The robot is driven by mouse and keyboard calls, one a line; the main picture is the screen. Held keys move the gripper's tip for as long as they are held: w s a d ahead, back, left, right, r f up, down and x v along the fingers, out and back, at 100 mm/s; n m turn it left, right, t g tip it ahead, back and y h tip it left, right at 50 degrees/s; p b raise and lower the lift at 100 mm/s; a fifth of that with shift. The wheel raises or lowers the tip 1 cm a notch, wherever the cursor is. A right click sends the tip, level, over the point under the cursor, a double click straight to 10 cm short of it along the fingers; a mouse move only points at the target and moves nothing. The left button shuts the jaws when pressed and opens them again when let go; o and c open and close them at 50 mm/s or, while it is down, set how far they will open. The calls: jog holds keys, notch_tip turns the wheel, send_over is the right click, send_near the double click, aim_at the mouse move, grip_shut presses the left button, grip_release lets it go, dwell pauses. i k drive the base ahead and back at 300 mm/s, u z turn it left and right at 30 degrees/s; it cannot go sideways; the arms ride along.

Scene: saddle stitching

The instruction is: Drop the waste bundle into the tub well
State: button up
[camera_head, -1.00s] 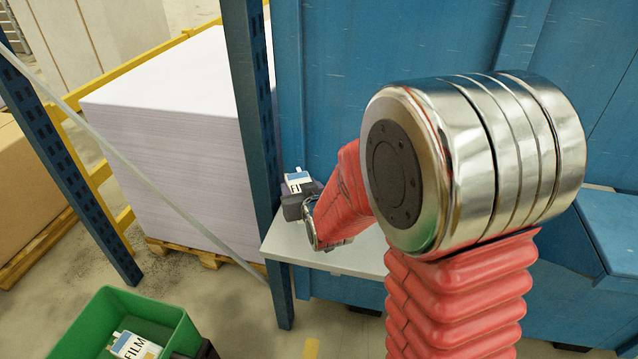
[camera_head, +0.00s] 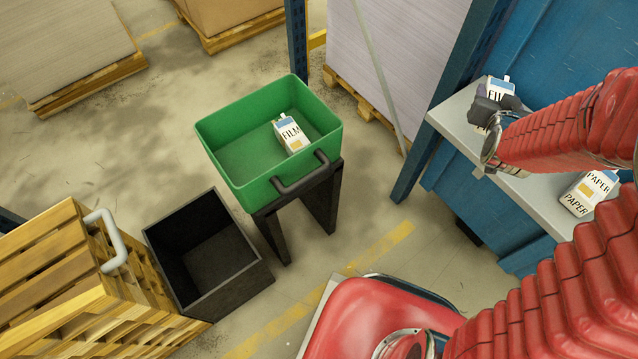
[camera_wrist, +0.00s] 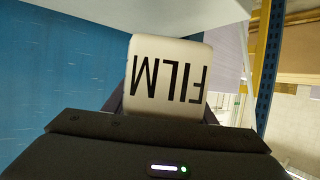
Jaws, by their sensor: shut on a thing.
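My gripper (camera_head: 496,104) is shut on a white and blue bundle marked FILM (camera_head: 497,86) at the left end of the grey shelf. In the wrist view the FILM face (camera_wrist: 168,75) shows upside down between the dark jaws. I cannot tell if the bundle touches the shelf. The green tub (camera_head: 227,167) stands open on a black stand, well to the left of and apart from my gripper. Another FILM bundle (camera_head: 291,133) lies inside it.
A PAPER bundle (camera_head: 590,192) stands on the grey shelf (camera_head: 452,119). An open, empty-looking black bin (camera_head: 232,287) is beside the tub, near stacked pallets (camera_head: 75,285). A blue post (camera_head: 432,135) rises between tub and shelf.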

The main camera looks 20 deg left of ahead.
aim_at(266, 158)
jog(key=k, duration=0.25)
jog(key=u, duration=0.8)
jog(key=i, duration=0.4)
jog(key=u, duration=0.6)
jog(key=k, duration=0.5)
jog(key=u, duration=0.05)
